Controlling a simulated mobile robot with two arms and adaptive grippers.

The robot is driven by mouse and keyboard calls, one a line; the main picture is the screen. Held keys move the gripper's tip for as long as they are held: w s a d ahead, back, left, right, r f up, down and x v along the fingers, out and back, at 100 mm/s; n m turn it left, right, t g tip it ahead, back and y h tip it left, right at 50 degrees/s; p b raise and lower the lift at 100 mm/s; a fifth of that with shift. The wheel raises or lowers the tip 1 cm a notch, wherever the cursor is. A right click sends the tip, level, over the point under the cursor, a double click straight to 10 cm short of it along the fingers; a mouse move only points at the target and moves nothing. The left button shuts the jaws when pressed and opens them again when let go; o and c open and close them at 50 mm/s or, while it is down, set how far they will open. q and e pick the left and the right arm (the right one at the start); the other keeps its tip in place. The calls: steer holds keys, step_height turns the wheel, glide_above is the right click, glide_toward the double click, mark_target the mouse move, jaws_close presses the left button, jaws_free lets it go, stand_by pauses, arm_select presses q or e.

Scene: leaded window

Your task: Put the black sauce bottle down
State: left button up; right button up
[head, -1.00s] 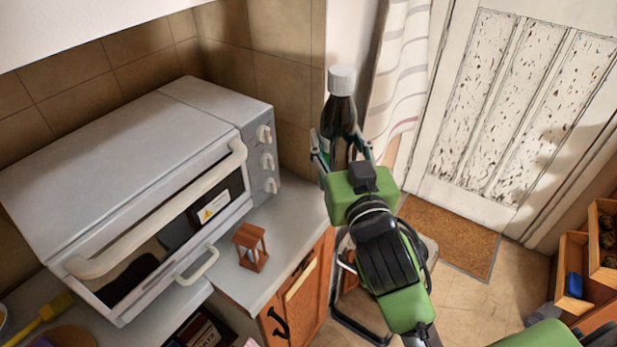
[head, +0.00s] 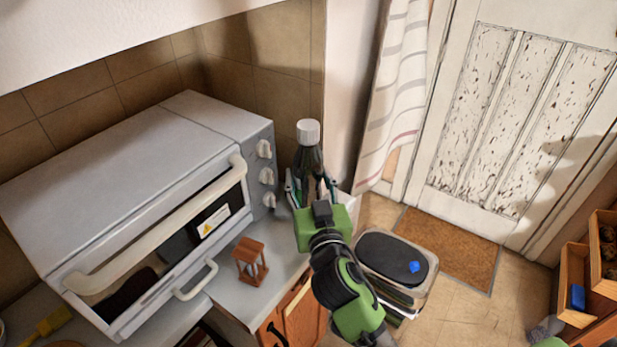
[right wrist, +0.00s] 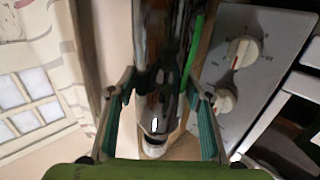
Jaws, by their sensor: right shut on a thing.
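The black sauce bottle (head: 307,160), dark with a white cap, is upright beside the right end of the toaster oven, above the far end of the counter (head: 245,300). My right gripper (head: 311,188) is shut around its lower body. The right wrist view shows the bottle (right wrist: 163,75) between the two finger pads of the gripper (right wrist: 160,108). The bottle's base is hidden behind the gripper in the head view, so I cannot tell whether it touches the counter. My left gripper is not in view.
A toaster oven (head: 130,170) with knobs stands close to the left of the bottle. A small wooden hourglass (head: 250,262) stands on the counter in front. A bin with a dark lid (head: 390,258) stands on the floor to the right. The wall is close behind.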

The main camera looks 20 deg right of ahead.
steer(key=shift+r, duration=0.1)
steer(key=o, duration=1.2)
steer(key=shift+f, duration=0.25)
steer(key=o, duration=0.4)
steer(key=shift+r, duration=0.1)
steer(key=shift+r, duration=0.2)
steer(key=shift+s+a+b, duration=0.25)
steer(key=shift+s+b, duration=0.3)
steer(key=shift+s, duration=1.45)
steer(key=shift+s+a+b, duration=0.2)
steer(key=shift+s+b, duration=0.35)
steer(key=shift+s, duration=1.45)
steer(key=shift+s+a+b, duration=0.25)
steer(key=shift+s+b, duration=0.3)
steer(key=shift+s, duration=1.45)
steer(key=shift+f, duration=0.1)
